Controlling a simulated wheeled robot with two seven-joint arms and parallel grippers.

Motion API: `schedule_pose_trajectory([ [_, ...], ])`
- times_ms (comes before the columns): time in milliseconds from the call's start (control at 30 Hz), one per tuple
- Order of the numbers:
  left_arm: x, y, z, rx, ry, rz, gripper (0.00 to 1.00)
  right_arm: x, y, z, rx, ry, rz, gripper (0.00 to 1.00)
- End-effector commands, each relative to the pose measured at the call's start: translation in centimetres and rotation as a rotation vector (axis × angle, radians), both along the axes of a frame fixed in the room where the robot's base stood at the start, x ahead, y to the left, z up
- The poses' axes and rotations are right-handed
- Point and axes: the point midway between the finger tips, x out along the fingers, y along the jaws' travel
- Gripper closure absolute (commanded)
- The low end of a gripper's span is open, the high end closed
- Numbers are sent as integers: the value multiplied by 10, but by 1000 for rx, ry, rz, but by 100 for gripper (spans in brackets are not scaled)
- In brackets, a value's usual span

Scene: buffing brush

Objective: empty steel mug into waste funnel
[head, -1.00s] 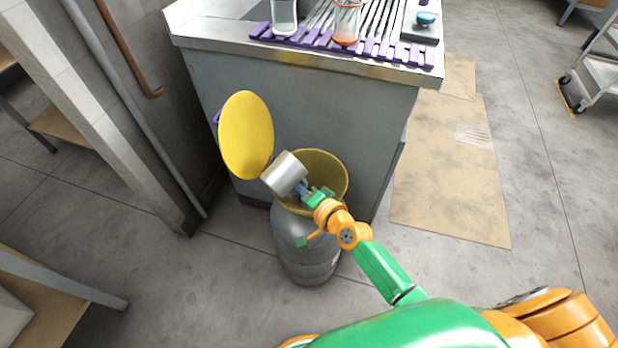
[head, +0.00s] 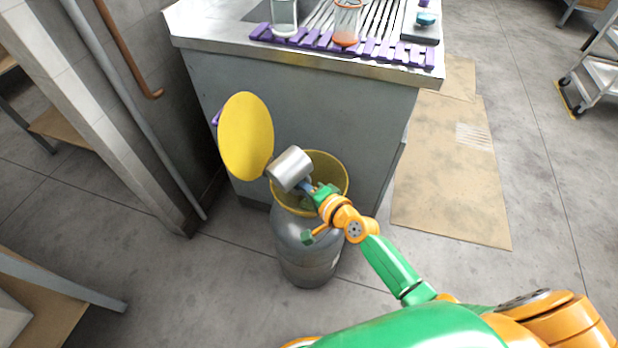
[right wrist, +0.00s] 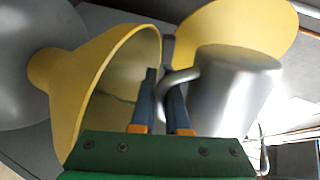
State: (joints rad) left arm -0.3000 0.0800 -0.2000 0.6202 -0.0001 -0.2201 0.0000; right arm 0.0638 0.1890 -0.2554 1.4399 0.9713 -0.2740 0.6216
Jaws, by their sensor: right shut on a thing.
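The steel mug (head: 290,168) is held tilted over the yellow waste funnel (head: 334,166), on the side near the raised yellow lid (head: 246,136). My right gripper (head: 309,189) is shut on the mug's handle. In the right wrist view, the mug (right wrist: 228,95) hangs beside the fingers of my right gripper (right wrist: 166,100), and the funnel (right wrist: 100,80) opens to their left. The inside of the mug is hidden, and I see no liquid falling. My left gripper is not in view.
The funnel sits on a grey drum (head: 305,250) on the floor. Behind it stands a steel counter (head: 300,100) with a purple rack (head: 330,45) holding glasses. A wall with a pipe (head: 140,110) is at the left. A cardboard sheet (head: 450,170) lies at the right.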

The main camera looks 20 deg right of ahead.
Motion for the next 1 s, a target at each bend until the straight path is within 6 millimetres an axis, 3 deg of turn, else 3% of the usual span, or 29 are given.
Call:
schedule_pose_trajectory([
  [1000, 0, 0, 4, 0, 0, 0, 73, -2, 9, 5, 111, 49, 1, 100],
])
